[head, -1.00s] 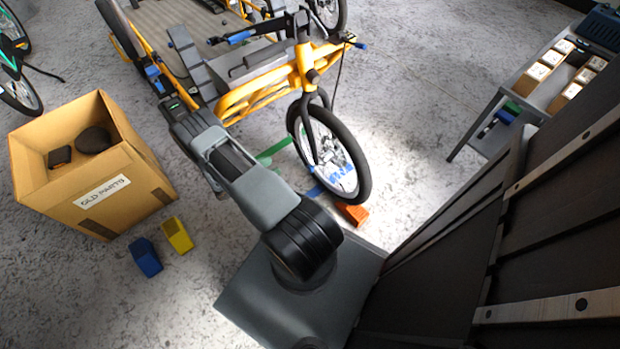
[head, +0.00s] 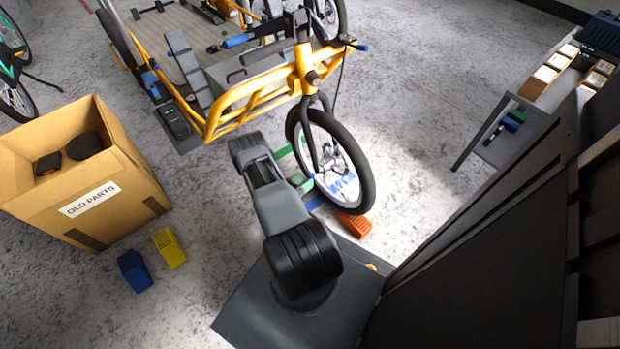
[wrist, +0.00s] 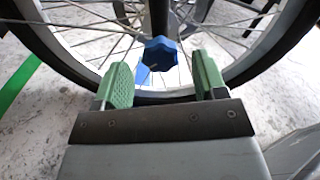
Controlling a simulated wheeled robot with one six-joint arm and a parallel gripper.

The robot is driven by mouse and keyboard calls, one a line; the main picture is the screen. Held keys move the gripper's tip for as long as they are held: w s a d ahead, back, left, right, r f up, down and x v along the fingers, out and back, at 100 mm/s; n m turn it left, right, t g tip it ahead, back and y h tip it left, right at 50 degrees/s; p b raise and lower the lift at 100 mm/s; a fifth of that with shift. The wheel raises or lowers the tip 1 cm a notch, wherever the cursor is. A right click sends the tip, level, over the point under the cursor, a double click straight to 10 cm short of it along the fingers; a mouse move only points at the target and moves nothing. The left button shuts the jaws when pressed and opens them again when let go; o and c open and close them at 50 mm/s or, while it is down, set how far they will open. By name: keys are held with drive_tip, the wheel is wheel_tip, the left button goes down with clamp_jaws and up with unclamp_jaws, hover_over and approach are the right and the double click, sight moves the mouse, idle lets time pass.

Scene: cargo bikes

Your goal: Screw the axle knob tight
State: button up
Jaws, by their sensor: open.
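The axle knob (wrist: 160,54) is a blue, lobed knob at the wheel's hub, in the upper middle of the wrist view. The front wheel (head: 368,180) of the yellow cargo bike (head: 262,92) stands upright, with its black fork (head: 308,135) running down to the hub. My gripper (wrist: 160,82) has green fingers that are apart, one on each side below the knob. Nothing is between the fingertips, and the knob lies beyond them. In the head view, my arm reaches down to the wheel's left side, and the knob cannot be made out clearly there.
An orange wedge (head: 354,226) sits by the tire. A cardboard box labelled OLD PARTS (head: 88,205) stands left, with a blue block (head: 135,271) and a yellow block (head: 169,248) beside it. A grey cart (head: 499,130) stands right. Green tape (wrist: 18,82) marks the floor.

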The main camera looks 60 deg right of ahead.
sight(308, 177)
drive_tip(key=shift+b+x, duration=0.3)
drive_tip(key=shift+x, duration=1.5)
drive_tip(key=shift+c, duration=0.5)
drive_tip(key=c, duration=0.8)
drive_tip(key=shift+m, duration=0.3)
drive_tip(key=shift+s+m+b, duration=0.1)
drive_tip(key=shift+m+b, duration=0.55)
drive_tip(key=shift+m, duration=1.95)
